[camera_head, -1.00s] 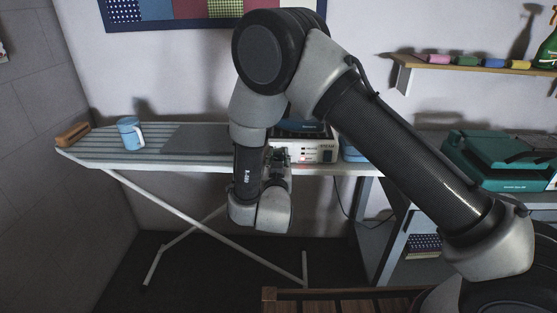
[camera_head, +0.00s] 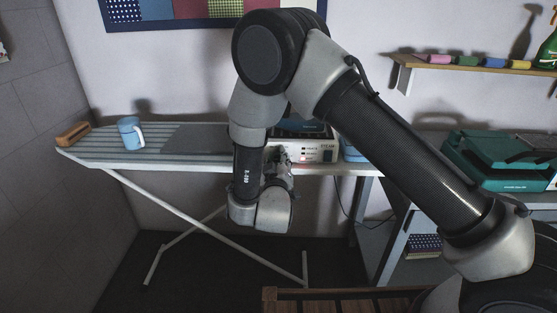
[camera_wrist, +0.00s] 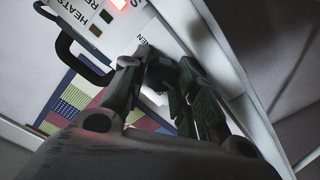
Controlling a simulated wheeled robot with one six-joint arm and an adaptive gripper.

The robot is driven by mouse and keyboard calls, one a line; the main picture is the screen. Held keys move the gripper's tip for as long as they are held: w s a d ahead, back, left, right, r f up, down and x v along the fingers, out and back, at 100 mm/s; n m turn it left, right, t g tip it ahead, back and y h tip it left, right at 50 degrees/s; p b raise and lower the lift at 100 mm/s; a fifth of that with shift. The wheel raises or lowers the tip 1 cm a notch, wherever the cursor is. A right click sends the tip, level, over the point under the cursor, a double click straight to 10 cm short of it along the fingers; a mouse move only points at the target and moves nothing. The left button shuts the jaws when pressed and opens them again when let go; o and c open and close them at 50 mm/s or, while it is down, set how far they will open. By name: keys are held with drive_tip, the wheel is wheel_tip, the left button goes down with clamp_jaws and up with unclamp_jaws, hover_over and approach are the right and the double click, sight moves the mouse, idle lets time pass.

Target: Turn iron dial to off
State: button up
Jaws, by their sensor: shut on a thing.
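The iron station (camera_head: 315,154) is a white box with a dark top at the right end of the ironing board. Its front panel (camera_wrist: 100,24) has printed labels, a lit red light and dark indicators. My gripper (camera_head: 279,162) is at the left part of this panel. In the wrist view my gripper (camera_wrist: 163,80) has its fingers closed around a dark dial (camera_wrist: 158,70) on the panel. The dial is mostly hidden between the fingers, so its pointer setting cannot be read. In the head view my gripper hides the dial.
The striped ironing board (camera_head: 100,150) also holds a blue mug (camera_head: 130,134) and a wooden block-like item (camera_head: 73,133). A teal case (camera_head: 497,160) stands on the table at right. A shelf (camera_head: 470,67) with thread spools is above it.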

drive_tip(key=shift+n, duration=0.7)
drive_tip(key=o, duration=1)
drive_tip(key=s, duration=0.8)
drive_tip(key=shift+a, duration=0.15)
